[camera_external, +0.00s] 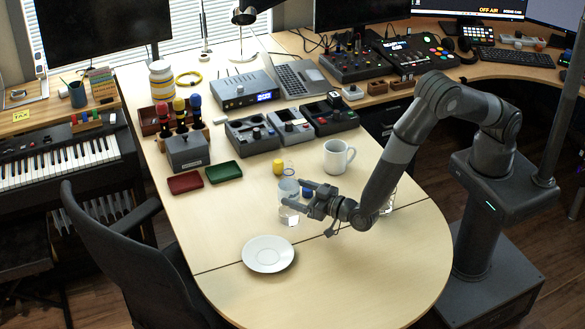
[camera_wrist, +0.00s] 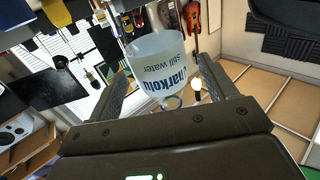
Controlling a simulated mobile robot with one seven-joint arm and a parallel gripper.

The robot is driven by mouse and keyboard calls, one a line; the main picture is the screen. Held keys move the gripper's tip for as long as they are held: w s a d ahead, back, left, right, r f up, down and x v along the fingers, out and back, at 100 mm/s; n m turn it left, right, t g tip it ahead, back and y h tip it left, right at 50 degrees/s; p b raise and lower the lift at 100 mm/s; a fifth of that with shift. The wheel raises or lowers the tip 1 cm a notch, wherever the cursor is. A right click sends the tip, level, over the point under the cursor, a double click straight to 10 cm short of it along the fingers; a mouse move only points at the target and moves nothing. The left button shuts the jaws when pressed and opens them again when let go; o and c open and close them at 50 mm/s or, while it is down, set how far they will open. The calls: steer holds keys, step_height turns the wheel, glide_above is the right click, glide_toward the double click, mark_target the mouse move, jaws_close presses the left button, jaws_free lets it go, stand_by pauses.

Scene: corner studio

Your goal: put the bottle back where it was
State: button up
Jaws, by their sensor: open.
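The bottle is clear with a white and blue "still water" label. In the wrist view the bottle (camera_wrist: 155,62) shows between the two fingers, its lettering upside down. Contact with the fingers cannot be made out. In the external view the bottle (camera_external: 288,188) is at the fingertips above the light wood table (camera_external: 220,212), partly hidden by the fingers. Whether its bottom touches the table is unclear. My gripper (camera_external: 296,193) is open, with its fingers pointing left, one on each side of the bottle.
A white saucer (camera_external: 268,254) lies in front of the gripper, and a white mug (camera_external: 337,157) stands behind it. A small yellow object (camera_external: 278,167) is near the bottle. Red (camera_external: 185,183) and green (camera_external: 223,172) trays lie left. Bare table spreads around the saucer.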

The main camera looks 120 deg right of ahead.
steer(key=v, duration=0.7)
steer(key=w+a+r+n+t+y, duration=0.2)
steer(key=a+r+y, duration=0.2)
steer(key=r+y, duration=0.65)
steer(key=s+a+r+n+y, duration=0.35)
steer(key=s+r, duration=0.35)
steer(key=r, duration=0.5)
steer(key=s+d+r+n+g, duration=0.1)
steer(key=s+r+n+g, duration=0.1)
steer(key=s, duration=1.4)
steer(key=s+d+r+n+g, duration=0.1)
steer(key=s+g, duration=0.4)
steer(key=s, duration=1.2)
steer(key=shift+d+r+n, duration=0.35)
steer(key=shift+r+n, duration=0.25)
steer(key=shift+n, duration=0.45)
steer(key=shift+o, duration=0.4)
